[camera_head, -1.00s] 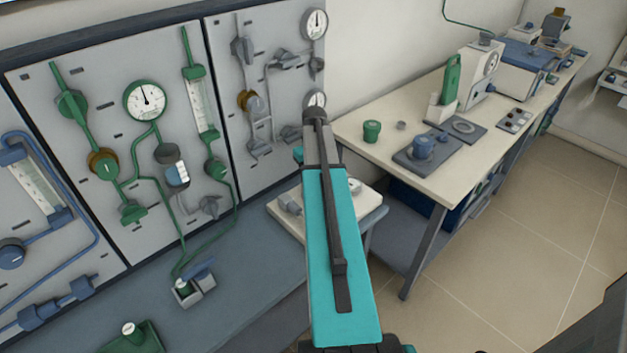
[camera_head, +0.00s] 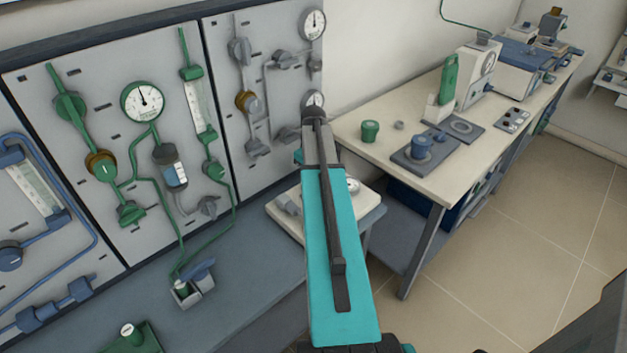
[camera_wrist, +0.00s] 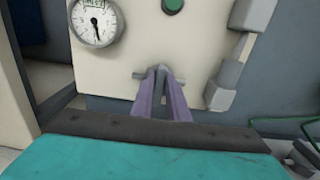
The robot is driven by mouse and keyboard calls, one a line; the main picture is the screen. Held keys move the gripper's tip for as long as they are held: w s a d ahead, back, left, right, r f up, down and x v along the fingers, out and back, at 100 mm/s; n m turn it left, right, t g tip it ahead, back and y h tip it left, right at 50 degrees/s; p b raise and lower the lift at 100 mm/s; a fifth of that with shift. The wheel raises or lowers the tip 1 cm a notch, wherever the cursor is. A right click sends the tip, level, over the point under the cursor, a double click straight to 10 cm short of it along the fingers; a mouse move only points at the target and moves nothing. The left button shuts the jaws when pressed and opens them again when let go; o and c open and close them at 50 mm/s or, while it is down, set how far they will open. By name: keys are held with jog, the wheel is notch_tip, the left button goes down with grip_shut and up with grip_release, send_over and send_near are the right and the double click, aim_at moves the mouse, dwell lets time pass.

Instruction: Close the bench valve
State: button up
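In the wrist view, a small grey bar-shaped handle (camera_wrist: 139,75), seemingly the bench valve's, lies crosswise on the cream face of a bench unit (camera_wrist: 195,40). The two purple fingers of my gripper (camera_wrist: 159,78) point at its middle, tips close together at or against it. A narrow gap shows between the fingers. I cannot tell whether they are clamped on the handle. In the head view the cream unit (camera_head: 290,222) stands on the grey bench, partly behind my teal arm, which hides the handle and my gripper.
A round gauge (camera_wrist: 97,22) and a green button (camera_wrist: 173,5) are near the handle. A grey block-like fitting (camera_wrist: 222,90) is close on the right. Wall panels (camera_head: 225,150) with pipes and valves stand left. A cream table (camera_head: 385,165) with equipment stands right.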

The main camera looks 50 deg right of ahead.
jog(key=o, duration=0.3)
jog(key=shift+r, duration=0.1)
notch_tip(320, 180, up, 14)
jog(key=b, duration=0.2)
dwell(0.9)
jog(key=shift+s+f, duration=0.1)
jog(key=shift+f, duration=0.1)
dwell(0.5)
